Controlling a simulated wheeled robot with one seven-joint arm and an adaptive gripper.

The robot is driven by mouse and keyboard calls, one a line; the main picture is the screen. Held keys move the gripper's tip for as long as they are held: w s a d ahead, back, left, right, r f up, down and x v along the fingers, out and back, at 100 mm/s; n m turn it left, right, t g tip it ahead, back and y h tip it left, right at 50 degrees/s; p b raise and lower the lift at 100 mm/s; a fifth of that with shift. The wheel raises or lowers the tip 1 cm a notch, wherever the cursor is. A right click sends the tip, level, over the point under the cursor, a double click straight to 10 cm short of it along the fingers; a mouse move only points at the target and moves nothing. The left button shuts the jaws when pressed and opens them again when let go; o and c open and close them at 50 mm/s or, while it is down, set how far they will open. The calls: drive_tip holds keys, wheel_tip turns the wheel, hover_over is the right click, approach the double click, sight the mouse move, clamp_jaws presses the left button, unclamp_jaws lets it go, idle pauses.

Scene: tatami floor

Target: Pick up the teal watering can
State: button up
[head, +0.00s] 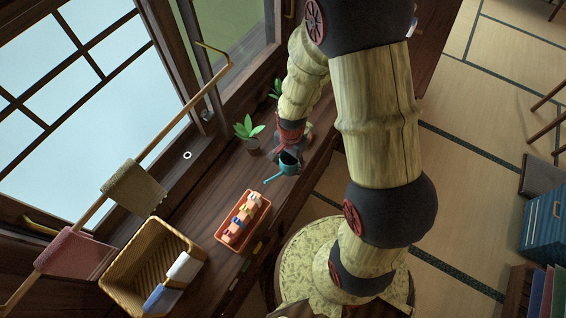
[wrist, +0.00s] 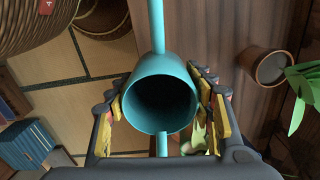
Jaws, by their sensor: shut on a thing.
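The teal watering can (head: 289,163) is at the right part of the wooden sill in the head view, its spout pointing left and down. In the wrist view the can (wrist: 160,95) fills the middle, seen into its dark open top. My gripper (wrist: 162,98) has its yellow-padded fingers on both sides of the can, shut on its body. In the head view my gripper (head: 286,150) is partly hidden by my arm. I cannot tell whether the can touches the sill.
A potted plant (head: 252,145) stands close to the left of the can, and its pot (wrist: 268,66) shows at right in the wrist view. An orange tray (head: 221,236) with several small items and a wicker basket (head: 115,277) sit further left. A rod with cloths (head: 134,188) crosses the window.

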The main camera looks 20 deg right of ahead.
drive_tip(key=s+d+r+m+p, duration=0.1)
drive_tip(key=s+d+r, duration=0.1)
drive_tip(key=s+d, duration=0.25)
drive_tip(key=s+d+r+p, duration=0.1)
drive_tip(key=s+d+r, duration=0.25)
drive_tip(key=s, duration=0.25)
drive_tip(key=w+d+f+m, duration=0.2)
drive_tip(key=w+d+m, duration=0.4)
drive_tip(key=d, duration=0.3)
drive_tip(key=w+d+f+m, duration=0.3)
drive_tip(key=w+d+m, duration=0.2)
drive_tip(key=w+d, duration=0.2)
drive_tip(key=shift+d+m, duration=0.4)
drive_tip(key=shift+d, duration=0.85)
drive_tip(key=shift+g+h, duration=0.4)
drive_tip(key=shift+h, duration=0.2)
drive_tip(key=w+a+f+b, duration=0.1)
drive_tip(key=b, duration=0.1)
drive_tip(key=w+a+f+b, duration=0.1)
drive_tip(key=a+f+b, duration=0.1)
drive_tip(key=shift+w+a+f+g+h+b, duration=0.15)
drive_tip(key=shift+g+h+b, duration=0.2)
drive_tip(key=shift+b, duration=0.75)
